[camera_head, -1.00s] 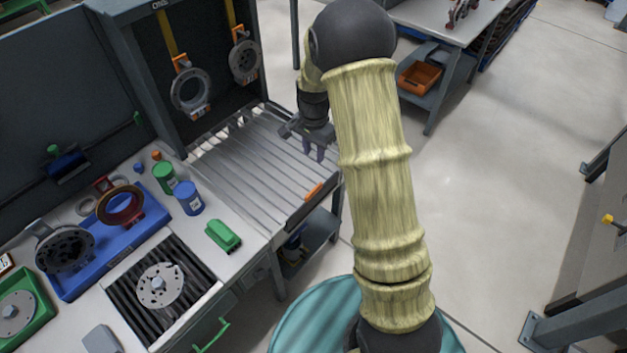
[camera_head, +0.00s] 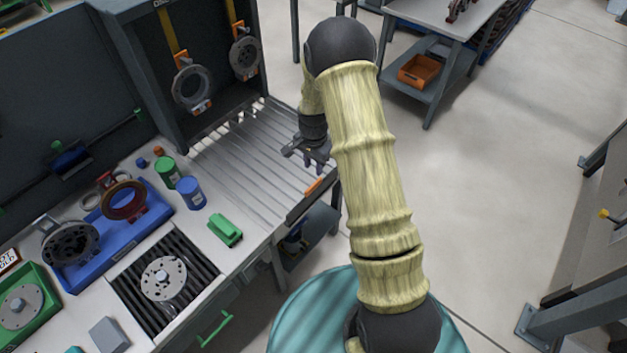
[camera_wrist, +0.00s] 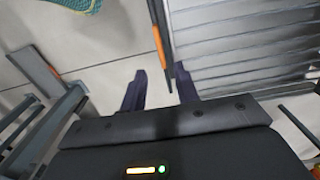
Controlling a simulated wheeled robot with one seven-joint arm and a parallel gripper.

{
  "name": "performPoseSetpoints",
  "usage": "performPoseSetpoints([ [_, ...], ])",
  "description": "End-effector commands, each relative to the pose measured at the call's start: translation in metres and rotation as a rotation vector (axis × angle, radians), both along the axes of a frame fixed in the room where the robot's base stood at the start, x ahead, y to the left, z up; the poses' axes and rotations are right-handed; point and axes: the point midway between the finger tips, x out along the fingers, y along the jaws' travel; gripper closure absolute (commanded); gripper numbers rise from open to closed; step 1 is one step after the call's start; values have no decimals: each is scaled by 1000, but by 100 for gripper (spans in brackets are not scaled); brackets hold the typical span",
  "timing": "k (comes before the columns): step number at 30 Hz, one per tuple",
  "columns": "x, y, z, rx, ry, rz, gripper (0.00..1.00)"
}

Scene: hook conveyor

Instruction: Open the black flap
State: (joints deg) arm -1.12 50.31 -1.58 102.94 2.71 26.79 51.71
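The black flap (camera_head: 298,207) is a dark strip along the front edge of the slatted metal bed, with an orange strip (camera_head: 315,185) on its upper edge. In the wrist view the flap (camera_wrist: 154,12) shows nearly edge-on, with the orange strip (camera_wrist: 159,46) along it. My gripper (camera_head: 315,165) hangs over the front right part of the bed, close to the orange strip. In the wrist view my gripper (camera_wrist: 161,72) has its dark fingers apart, with the flap's near end between their tips. I cannot tell whether they touch it.
The slatted bed (camera_head: 235,165) lies under a dark frame with hanging ring parts (camera_head: 192,90). A bench on the left holds a blue tray (camera_head: 75,285), blue and green cans (camera_head: 190,193) and a green block (camera_head: 225,231). Open floor (camera_head: 490,170) lies to the right.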

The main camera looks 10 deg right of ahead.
Motion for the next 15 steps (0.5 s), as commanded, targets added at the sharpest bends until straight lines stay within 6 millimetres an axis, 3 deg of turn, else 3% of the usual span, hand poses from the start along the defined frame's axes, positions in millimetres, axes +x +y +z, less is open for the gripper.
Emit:
performPoseSetpoints([
  [15, -1, 0, -73, 0, 3, 0, 69],
])
